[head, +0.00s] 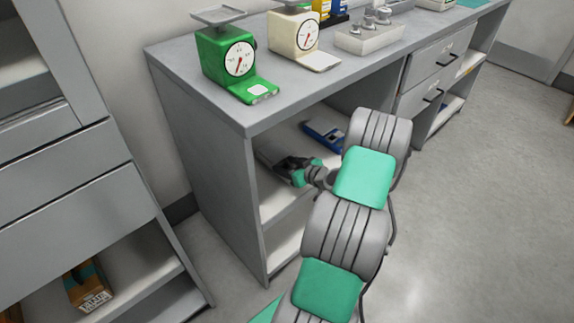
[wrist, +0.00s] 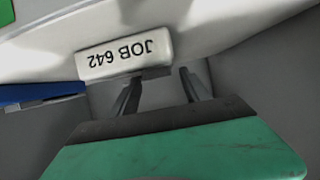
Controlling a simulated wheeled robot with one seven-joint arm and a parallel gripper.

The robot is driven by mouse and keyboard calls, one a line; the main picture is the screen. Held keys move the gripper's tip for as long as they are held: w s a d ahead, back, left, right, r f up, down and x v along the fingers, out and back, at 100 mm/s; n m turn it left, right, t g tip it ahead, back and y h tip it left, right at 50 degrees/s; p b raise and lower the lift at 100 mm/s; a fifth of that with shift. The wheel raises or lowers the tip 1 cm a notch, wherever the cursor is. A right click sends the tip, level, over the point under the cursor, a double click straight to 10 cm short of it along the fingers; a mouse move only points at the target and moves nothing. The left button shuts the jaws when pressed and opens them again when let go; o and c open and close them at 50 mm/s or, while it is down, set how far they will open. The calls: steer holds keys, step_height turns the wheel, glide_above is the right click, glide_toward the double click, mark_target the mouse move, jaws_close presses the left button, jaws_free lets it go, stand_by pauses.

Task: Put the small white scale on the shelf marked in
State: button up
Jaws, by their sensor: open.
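A cream-white dial scale (head: 294,34) stands upright on the table top, right of a green dial scale (head: 228,60). I cannot tell whether the cream one is the task's small white scale. My gripper (head: 290,167) is inside the open bay below, over its upper shelf (head: 272,202). In the wrist view my gripper (wrist: 162,86) has its fingers apart. A white block reading "JOB 642" (wrist: 125,54) lies just beyond the left finger, its text upside down. I cannot tell whether they touch. No marking "in" is readable.
A blue object (head: 323,134) lies deeper on the same shelf; a blue object also shows in the wrist view (wrist: 38,93). A tray of metal weights (head: 368,40) stands on the table top. Drawers (head: 437,62) are right of the bay.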

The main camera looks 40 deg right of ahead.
steer(key=shift+s+r, duration=0.1)
steer(key=shift+r, duration=0.1)
steer(key=p+v, duration=0.2)
steer(key=v, duration=0.9)
steer(key=shift+s, duration=0.4)
